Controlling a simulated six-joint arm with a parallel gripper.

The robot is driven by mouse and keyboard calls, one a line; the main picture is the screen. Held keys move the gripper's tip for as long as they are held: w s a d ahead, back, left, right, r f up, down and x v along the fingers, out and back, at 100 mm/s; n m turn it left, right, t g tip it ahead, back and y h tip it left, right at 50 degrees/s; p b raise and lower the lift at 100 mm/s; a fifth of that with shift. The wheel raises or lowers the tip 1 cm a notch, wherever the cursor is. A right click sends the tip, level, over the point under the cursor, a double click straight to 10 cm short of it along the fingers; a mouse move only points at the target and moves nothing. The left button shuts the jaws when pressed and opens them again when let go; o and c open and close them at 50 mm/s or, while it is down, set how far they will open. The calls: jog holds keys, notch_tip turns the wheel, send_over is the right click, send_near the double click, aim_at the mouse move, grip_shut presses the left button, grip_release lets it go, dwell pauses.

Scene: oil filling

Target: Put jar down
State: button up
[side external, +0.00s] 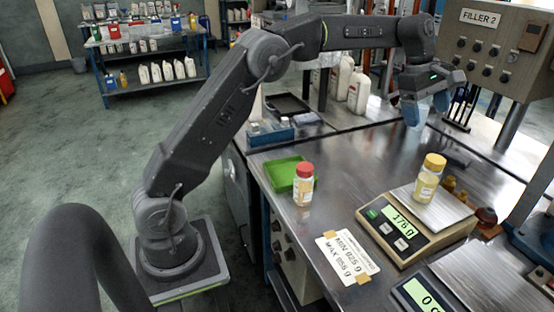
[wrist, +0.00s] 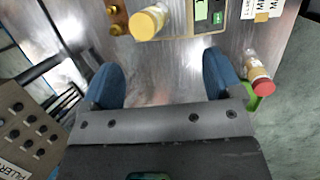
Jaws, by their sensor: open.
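A jar with a yellow lid (side external: 429,178) stands upright on the pan of the scale (side external: 388,248), whose display reads about 176 g. The same yellow-lidded jar shows at the top of the wrist view (wrist: 149,22). A second jar, with a red lid (side external: 303,185), stands upright on the metal bench beside a green tray; it shows at the right in the wrist view (wrist: 258,75). My gripper (side external: 426,108) is open and empty above the back of the bench, apart from both jars. Its blue fingers (wrist: 164,88) are spread wide with bare metal between them.
The green tray (side external: 281,172) lies left of the red-lidded jar. A second scale (side external: 421,294) is at the front right, and a taped paper label (side external: 346,256) lies at the bench front. A control box (side external: 497,45) stands at the back right. White bottles (side external: 357,92) stand behind.

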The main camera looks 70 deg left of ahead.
jog(key=s+d+r+m+t+y, duration=0.1)
jog(key=s+r+m, duration=0.25)
jog(key=s, duration=0.55)
jog(key=s+r+m+y, duration=0.1)
jog(key=s+r+m, duration=0.3)
jog(key=s, duration=0.5)
jog(key=s+f+m, duration=0.3)
jog(key=s, duration=0.3)
jog(key=s+f+m+t, duration=0.1)
jog(key=s+f+m, duration=0.2)
jog(key=s, duration=0.4)
jog(key=s+f+m+t+y, duration=0.1)
jog(key=s+f+m, duration=0.3)
jog(key=s, duration=0.2)
jog(key=shift+s+f, duration=0.3)
jog(key=shift+w+r, duration=0.1)
dwell(0.8)
